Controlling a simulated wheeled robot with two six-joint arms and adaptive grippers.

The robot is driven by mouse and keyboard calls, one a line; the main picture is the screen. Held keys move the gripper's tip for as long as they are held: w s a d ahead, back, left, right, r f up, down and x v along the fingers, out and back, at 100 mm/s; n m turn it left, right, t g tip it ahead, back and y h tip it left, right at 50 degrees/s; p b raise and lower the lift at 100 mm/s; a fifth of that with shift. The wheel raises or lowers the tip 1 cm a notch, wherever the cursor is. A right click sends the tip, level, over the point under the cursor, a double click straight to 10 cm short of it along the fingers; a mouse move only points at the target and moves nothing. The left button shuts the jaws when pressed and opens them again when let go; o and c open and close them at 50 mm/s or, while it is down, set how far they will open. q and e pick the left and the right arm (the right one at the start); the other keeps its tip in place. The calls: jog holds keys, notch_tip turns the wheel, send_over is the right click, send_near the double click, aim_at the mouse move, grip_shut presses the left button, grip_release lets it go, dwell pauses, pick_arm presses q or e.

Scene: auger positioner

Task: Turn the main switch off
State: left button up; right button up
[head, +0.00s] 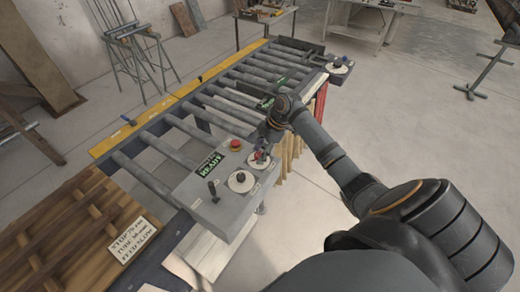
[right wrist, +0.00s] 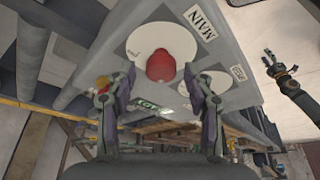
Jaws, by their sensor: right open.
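The main switch is a red knob (right wrist: 170,66) on a white disc (right wrist: 148,38) beside a MAIN label (right wrist: 199,22) in the right wrist view. In the head view the red knob (head: 258,156) sits on the grey control box (head: 215,208). My right gripper (right wrist: 161,80) is open, with one finger on each side of the knob in the picture; I cannot tell whether they touch it. In the head view it (head: 266,140) hangs just above the knob. My left gripper (right wrist: 269,64) shows small at the right of the right wrist view, away from the box; its jaws are unclear.
The box also carries a red button (head: 235,145), a READY display (head: 210,165), a second round dial (head: 241,181) and a black lever (head: 213,190). A roller conveyor (head: 200,112) runs behind it. A wooden slatted top (head: 60,235) lies at left.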

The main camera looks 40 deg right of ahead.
jog(key=shift+s, duration=0.15)
jog(key=shift+c, duration=0.2)
grip_shut()
jog(key=m+t, duration=0.1)
jog(key=m, duration=0.3)
jog(key=shift+h, duration=0.4)
jog(key=m, duration=0.1)
jog(key=m+t+h, duration=0.1)
jog(key=m, duration=0.3)
jog(key=shift+a+t+h, duration=0.25)
jog(key=shift+t+h, duration=0.05)
jog(key=m, duration=0.2)
jog(key=m+h, duration=0.1)
jog(key=m, duration=0.2)
jog(key=shift+a+h, duration=0.1)
jog(key=shift+h, duration=0.2)
jog(key=shift+m+h, duration=0.9)
jog(key=shift+m, duration=1.1)
